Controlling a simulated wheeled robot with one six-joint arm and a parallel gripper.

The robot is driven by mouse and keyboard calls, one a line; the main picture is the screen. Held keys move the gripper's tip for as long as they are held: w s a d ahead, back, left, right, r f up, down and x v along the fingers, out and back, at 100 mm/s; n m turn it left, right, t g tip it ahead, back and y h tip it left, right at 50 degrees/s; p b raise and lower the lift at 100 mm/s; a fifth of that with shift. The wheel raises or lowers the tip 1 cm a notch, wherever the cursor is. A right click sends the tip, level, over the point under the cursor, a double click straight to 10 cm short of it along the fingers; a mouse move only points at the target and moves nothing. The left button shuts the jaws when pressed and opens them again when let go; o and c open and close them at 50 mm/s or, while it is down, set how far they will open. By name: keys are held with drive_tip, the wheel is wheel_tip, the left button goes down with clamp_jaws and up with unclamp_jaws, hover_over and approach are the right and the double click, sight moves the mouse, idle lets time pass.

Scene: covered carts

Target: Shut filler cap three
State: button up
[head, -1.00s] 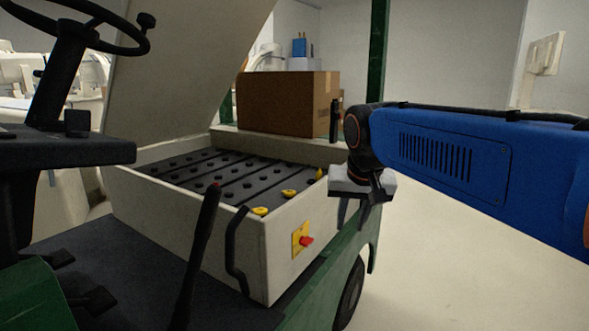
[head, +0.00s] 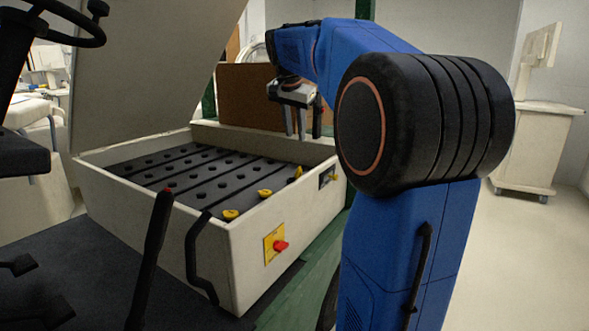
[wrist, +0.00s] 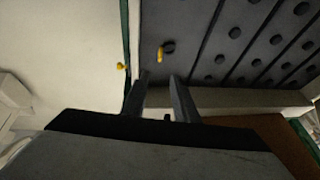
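Three yellow filler caps show along the right edge of the dark battery top. The near cap (head: 231,214) and the middle cap (head: 265,193) lie flat. The far cap (head: 298,171) stands tilted up, and in the wrist view this raised cap (wrist: 161,54) is beside a dark round hole (wrist: 169,46). My gripper (head: 296,135) points down above the far right part of the battery box, apart from the raised cap. Its two fingers show a narrow gap with nothing between them, also in the wrist view (wrist: 160,78). No cap numbers are readable.
The pale battery box wall (head: 240,260) surrounds the battery, with a red switch (head: 280,245) on its outside. A raised cover (head: 150,80) leans at the left. A cardboard box (head: 240,95) stands behind my gripper. A black lever (head: 150,255) rises in front.

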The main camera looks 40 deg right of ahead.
sight(300, 167)
drive_tip(key=x, duration=1.6)
drive_tip(key=shift+s+f, duration=0.1)
drive_tip(key=shift+f, duration=0.05)
drive_tip(key=shift+c, duration=0.7)
clamp_jaws()
